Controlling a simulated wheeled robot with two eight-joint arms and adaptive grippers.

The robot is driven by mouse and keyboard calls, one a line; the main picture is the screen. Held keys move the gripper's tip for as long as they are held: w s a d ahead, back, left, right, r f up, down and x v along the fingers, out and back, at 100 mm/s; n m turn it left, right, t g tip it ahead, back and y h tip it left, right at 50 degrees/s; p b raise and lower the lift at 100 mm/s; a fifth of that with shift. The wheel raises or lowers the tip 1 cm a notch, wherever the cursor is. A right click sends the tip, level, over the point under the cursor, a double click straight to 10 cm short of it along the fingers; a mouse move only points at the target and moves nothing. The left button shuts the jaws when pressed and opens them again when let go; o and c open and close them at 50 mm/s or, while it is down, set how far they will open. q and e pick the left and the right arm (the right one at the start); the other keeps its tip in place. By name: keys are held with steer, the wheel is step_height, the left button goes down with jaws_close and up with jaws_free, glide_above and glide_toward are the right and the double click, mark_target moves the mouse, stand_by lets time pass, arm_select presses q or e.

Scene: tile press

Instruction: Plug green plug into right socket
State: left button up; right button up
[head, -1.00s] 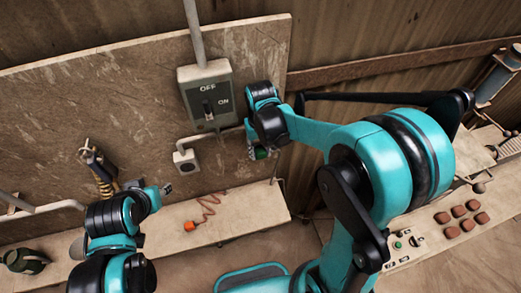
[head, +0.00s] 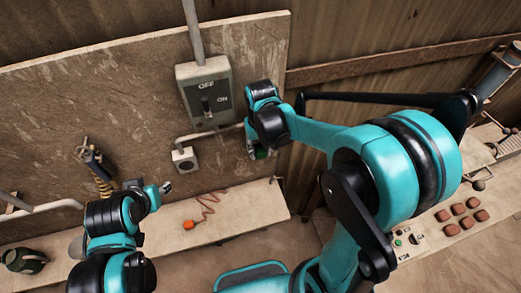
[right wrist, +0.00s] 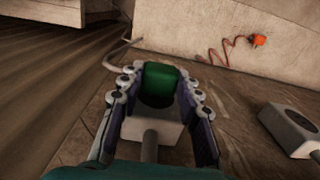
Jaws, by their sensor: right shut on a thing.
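My right gripper (right wrist: 155,100) is shut on the green plug (right wrist: 160,82), which sits between its two fingers. A bit of its green shows below the gripper in the head view (head: 261,153). The right socket (right wrist: 152,130), a pale box with a conduit, shows behind the plug between the fingers. The plug overlaps it in the picture; I cannot tell whether the plug is in it. In the head view my right gripper hides this socket. My left gripper (head: 165,187) is empty over the bench, left of the other socket; its opening is unclear.
The left socket (head: 185,160) is on the board and also shows in the right wrist view (right wrist: 292,130). A switch box (head: 205,90) marked OFF and ON is above it. An orange plug (head: 189,225) with a coiled cord lies on the bench (head: 245,215).

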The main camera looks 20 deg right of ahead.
steer(key=shift+w, duration=0.4)
stand_by(0.8)
steer(key=shift+s, duration=0.15)
stand_by(0.6)
steer(key=shift+s+b, duration=0.3)
stand_by(0.8)
steer(key=shift+w, duration=0.45)
stand_by(0.4)
steer(key=shift+s, duration=0.15)
steer(key=shift+s+d, duration=0.1)
steer(key=shift+s, duration=2.8)
